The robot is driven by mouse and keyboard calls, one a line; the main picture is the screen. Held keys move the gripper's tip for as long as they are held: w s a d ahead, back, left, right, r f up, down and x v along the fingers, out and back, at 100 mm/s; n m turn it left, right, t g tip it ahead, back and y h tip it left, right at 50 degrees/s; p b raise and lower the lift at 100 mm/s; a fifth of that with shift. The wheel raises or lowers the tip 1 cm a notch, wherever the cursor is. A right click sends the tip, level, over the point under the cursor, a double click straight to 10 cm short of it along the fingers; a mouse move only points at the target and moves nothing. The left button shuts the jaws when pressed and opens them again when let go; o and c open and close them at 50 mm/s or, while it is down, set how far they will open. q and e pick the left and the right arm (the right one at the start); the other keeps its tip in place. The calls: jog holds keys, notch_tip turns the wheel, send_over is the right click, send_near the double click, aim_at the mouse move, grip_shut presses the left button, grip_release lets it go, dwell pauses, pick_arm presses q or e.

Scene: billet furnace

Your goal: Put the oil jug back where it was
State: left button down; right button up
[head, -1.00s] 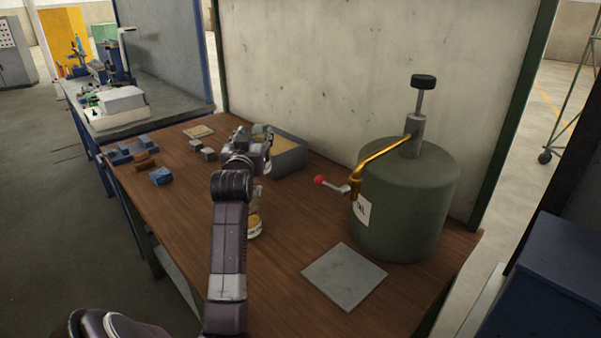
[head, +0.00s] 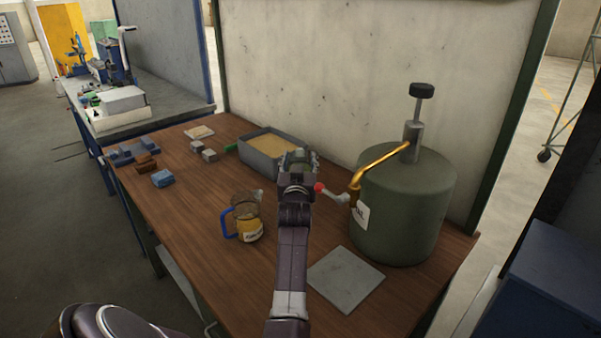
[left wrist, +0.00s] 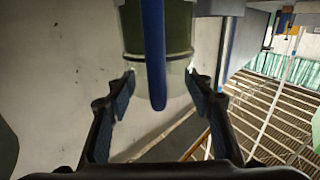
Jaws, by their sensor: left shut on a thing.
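My left gripper (head: 298,168) is shut on a clear jug with dark green contents and a blue handle, which I take as the oil jug (left wrist: 180,40). In the left wrist view its fingers (left wrist: 160,85) lie on both sides of the jug, with the handle toward the camera. In the head view only a little of the jug shows, and the gripper hides most of it. It is above the table, left of the green drum's red-tipped lever (head: 320,188). My right gripper is not in view.
A second jug (head: 247,222) with amber contents and a blue handle stands on the wooden table (head: 190,235). The large green drum (head: 405,215) with a brass spout is at right, a grey plate (head: 345,278) before it. A grey tray (head: 262,162) stands behind. Blue blocks (head: 162,178) lie left.

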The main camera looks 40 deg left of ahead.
pick_arm(q)
notch_tip(320, 180, down, 4)
jog(key=shift+d+r, duration=0.1)
jog(key=shift+w+d+f+p, duration=0.1)
jog(key=shift+w+f+p, duration=0.05)
jog(key=shift+f+p, duration=0.2)
jog(key=c, duration=0.9)
grip_release()
jog(key=shift+f, duration=0.15)
jog(key=shift+c, duration=0.2)
